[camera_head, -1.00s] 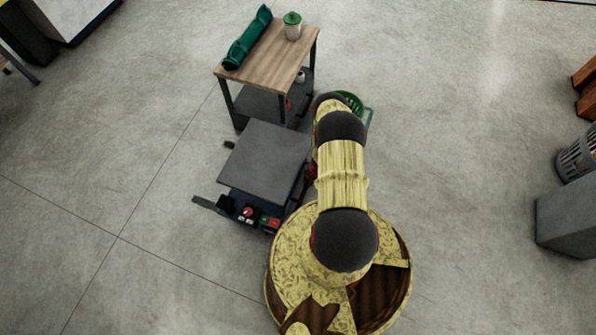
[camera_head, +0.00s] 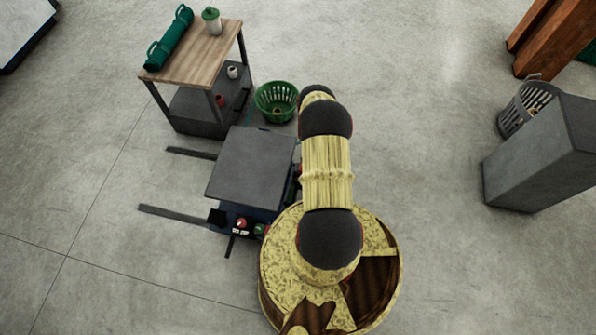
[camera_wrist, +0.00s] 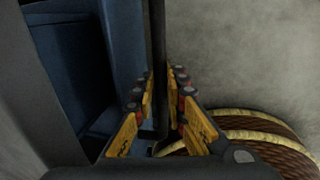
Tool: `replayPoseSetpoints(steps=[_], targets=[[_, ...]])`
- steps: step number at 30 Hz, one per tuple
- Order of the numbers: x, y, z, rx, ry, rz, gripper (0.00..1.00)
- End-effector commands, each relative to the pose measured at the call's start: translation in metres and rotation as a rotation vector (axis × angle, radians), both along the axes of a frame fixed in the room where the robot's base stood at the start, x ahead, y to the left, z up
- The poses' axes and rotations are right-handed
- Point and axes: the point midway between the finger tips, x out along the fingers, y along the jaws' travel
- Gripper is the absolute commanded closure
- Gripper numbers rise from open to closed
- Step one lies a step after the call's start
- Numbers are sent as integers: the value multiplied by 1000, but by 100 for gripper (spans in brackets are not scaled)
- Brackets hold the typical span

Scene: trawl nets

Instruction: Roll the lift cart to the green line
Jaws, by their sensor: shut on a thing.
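The lift cart (camera_head: 250,172) has a flat dark grey platform over a blue base, with red and green controls at its near edge. It stands just left of my round base in the head view. In the wrist view, its blue body (camera_wrist: 115,45) is at left. My gripper (camera_wrist: 160,90) is shut on a thin dark upright bar (camera_wrist: 158,35) beside the blue body. In the head view the fingers are hidden by my arm and the cart. A thin green line shows faintly beside the green basket (camera_head: 276,102), largely hidden; I cannot tell its full extent.
A wooden-topped table (camera_head: 200,55) with a green roll and a lidded jar stands behind the cart. Two dark strips (camera_head: 175,214) lie on the floor left of the cart. A grey bin (camera_head: 540,155) and grey basket (camera_head: 515,118) stand right. Floor between is clear.

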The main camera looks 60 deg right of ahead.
Motion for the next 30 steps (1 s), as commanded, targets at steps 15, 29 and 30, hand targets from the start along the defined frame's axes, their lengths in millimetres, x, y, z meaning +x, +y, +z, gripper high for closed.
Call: replayPoseSetpoints(steps=[15,29,30], targets=[[-2,0,0,-1,5,0,86],[0,0,0,0,1,0,68],[0,0,0,0,0,0,68]])
